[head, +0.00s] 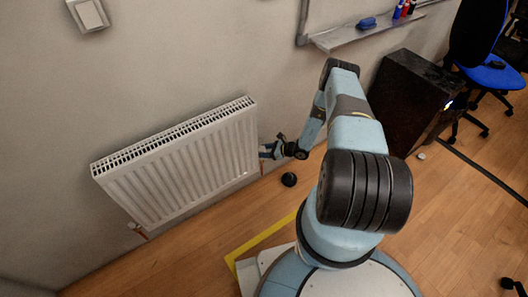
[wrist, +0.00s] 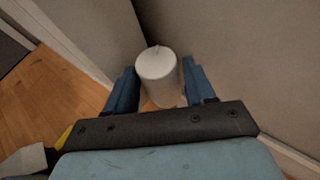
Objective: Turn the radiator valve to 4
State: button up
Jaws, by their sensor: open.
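The white radiator (head: 185,165) hangs on the wall at the left of the head view. My gripper (head: 267,150) is at its right end. In the wrist view, the radiator valve (wrist: 157,78) is a white upright cylinder with a small mark at its far edge. Its numbers are not legible. My gripper (wrist: 158,82) is open, with one blue finger on either side of the valve. A narrow gap shows on each side near the fingertips; contact lower down cannot be made out. The valve cannot be made out in the head view.
A dark cabinet (head: 415,95) stands right of my arm. A shelf (head: 365,33) with small items is on the wall above. A blue chair (head: 490,75) is further right. Floor in front of the radiator is clear.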

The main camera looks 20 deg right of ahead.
jog(key=c, duration=0.8)
jog(key=shift+m, duration=0.3)
jog(key=m+t+h, duration=0.4)
jog(key=m, duration=0.1)
jog(key=shift+s+a+h, duration=0.25)
jog(key=shift+s+h, duration=0.05)
jog(key=shift+h, duration=0.1)
jog(key=shift+a+m+t+h, duration=0.2)
jog(key=shift+m+t+h, duration=0.8)
jog(key=shift+m+h, duration=1.05)
jog(key=o, duration=0.8)
